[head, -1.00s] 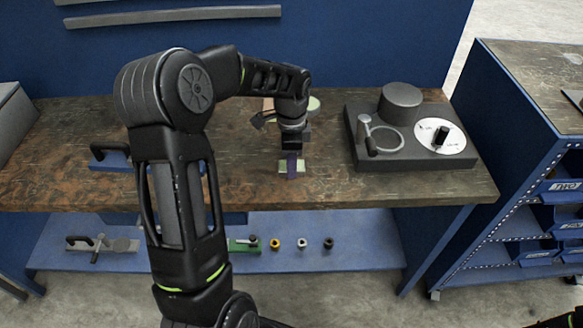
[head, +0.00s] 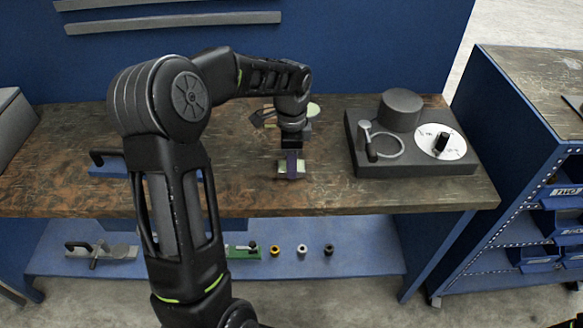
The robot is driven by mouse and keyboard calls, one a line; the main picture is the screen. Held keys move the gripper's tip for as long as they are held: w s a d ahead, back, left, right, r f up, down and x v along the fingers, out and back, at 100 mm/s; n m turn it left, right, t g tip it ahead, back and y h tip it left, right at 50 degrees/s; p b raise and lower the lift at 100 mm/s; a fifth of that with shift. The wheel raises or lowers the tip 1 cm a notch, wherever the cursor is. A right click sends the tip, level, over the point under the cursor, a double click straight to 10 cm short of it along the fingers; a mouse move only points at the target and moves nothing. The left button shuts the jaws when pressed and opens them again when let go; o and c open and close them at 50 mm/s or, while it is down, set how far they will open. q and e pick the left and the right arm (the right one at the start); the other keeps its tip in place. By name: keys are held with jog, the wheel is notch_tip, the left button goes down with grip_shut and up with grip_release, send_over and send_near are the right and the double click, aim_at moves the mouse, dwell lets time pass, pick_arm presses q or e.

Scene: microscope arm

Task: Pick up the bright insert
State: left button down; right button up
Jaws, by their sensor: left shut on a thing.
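My left gripper (head: 291,160) is at the middle of the wooden workbench (head: 240,190), pointing down. It is shut on a small pale block, the bright insert (head: 283,169). A purple band crosses the front of the insert between its pale ends. The insert is at the bench top near its front edge; I cannot tell whether it touches the wood. The fingers are small and partly hidden by the wrist.
A dark fixture (head: 420,168) with a round cylinder (head: 401,109), a ring and a white dial (head: 452,152) stands to the right. A pale disc (head: 314,109) lies behind my wrist. A blue handled block (head: 106,164) is at left. Below, a blue shelf (head: 350,262) holds small parts.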

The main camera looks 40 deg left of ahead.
pick_arm(q)
notch_tip(320, 180, up, 8)
jog(key=shift+f+b, duration=0.1)
jog(key=shift+b, duration=0.25)
dwell(0.4)
